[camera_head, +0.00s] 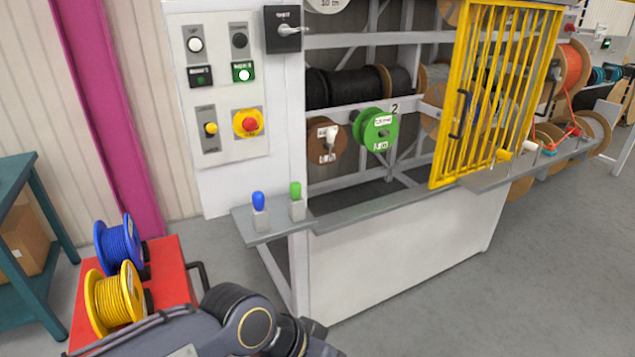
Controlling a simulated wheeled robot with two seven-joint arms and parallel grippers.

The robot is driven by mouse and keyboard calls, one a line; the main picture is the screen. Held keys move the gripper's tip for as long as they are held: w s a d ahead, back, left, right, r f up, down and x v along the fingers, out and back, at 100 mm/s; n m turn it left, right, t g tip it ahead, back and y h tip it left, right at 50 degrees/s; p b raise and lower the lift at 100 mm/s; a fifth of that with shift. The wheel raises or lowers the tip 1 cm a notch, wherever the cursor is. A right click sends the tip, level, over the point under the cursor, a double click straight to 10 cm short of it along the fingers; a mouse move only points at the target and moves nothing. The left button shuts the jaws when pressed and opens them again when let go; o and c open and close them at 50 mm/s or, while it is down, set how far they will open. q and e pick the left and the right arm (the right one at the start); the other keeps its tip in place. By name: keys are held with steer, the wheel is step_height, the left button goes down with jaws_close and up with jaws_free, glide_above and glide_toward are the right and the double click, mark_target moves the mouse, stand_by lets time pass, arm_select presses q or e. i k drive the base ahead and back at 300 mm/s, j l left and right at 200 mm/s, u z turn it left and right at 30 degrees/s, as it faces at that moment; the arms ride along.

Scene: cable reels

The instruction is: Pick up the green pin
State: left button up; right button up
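The green pin (295,189) stands upright in a small grey block (297,209) on the grey shelf (274,235) at the front left of the reel machine. The blue pin (258,199) stands in a similar block just left of it. My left arm comes in along the bottom, and the dark end of my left gripper (322,338) shows at the bottom edge, well below the shelf and apart from both pins. Its fingers cannot be made out clearly. My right gripper is not in view.
A red cart (172,270) at lower left carries a blue reel (118,243) and a yellow reel (115,300). A control panel (222,95) rises behind the shelf. A yellow barred gate (500,90) stands at right. Floor at lower right is clear.

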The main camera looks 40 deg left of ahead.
mark_target(295, 188)
steer(key=i+u, duration=0.2)
steer(key=u, duration=0.15)
steer(key=i+u, duration=0.15)
steer(key=u, duration=0.25)
steer(key=i+l+u, duration=0.15)
steer(key=u, duration=0.2)
steer(key=i+l+u, duration=0.1)
steer(key=u, duration=0.4)
steer(key=i+l+u, duration=0.15)
steer(key=u, duration=0.35)
steer(key=i+l+u, duration=0.2)
steer(key=u, duration=0.3)
steer(key=l+u, duration=0.3)
steer(key=u, duration=0.2)
steer(key=i+l+u, duration=0.1)
steer(key=l+u, duration=0.2)
steer(key=u, duration=0.2)
steer(key=l+u, duration=0.35)
steer(key=l, duration=0.2)
